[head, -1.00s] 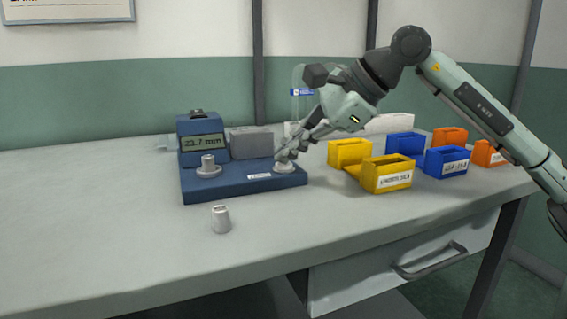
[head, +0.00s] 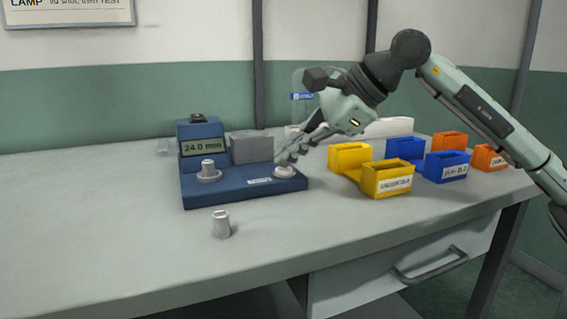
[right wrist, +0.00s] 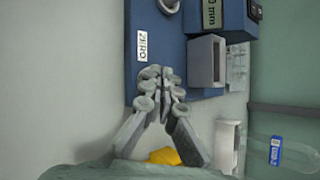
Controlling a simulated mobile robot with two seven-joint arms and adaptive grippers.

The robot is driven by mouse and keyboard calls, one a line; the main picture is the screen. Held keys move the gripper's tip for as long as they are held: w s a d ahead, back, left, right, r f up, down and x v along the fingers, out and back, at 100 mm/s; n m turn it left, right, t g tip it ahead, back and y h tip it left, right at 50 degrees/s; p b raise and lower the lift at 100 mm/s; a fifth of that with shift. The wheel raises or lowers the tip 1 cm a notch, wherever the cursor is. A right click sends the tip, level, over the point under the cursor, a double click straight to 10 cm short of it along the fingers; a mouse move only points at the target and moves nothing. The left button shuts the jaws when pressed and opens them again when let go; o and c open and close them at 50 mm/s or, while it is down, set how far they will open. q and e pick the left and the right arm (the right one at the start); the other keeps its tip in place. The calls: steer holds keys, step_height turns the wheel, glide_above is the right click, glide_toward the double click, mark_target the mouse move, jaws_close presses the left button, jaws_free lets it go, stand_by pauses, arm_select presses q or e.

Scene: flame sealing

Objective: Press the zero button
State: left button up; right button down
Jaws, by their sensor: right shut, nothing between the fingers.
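The blue gauge (head: 232,190) stands on the grey table, and its display (head: 202,146) reads 24.0 mm. A pale round button (head: 284,171) sits at the right end of its base, near a small white label (head: 259,181). In the right wrist view this label (right wrist: 144,45) reads ZERO. My right gripper (head: 284,158) is shut and empty, with its fingertips at or just above that button. In the right wrist view the fingers (right wrist: 160,78) largely cover the button, so I cannot tell whether they touch it. My left gripper is out of view.
A pale post (head: 208,170) stands on the gauge's left side, and a grey block (head: 251,147) sits behind the base. A small grey cylinder (head: 221,224) stands in front. Yellow bins (head: 386,180), blue bins (head: 446,166) and orange bins (head: 450,140) stand to the right. The table's left side is clear.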

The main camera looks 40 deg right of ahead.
steer(key=shift+r, duration=0.3)
step_height(320, 180, up, 6)
steer(key=p, duration=0.6)
stand_by(0.8)
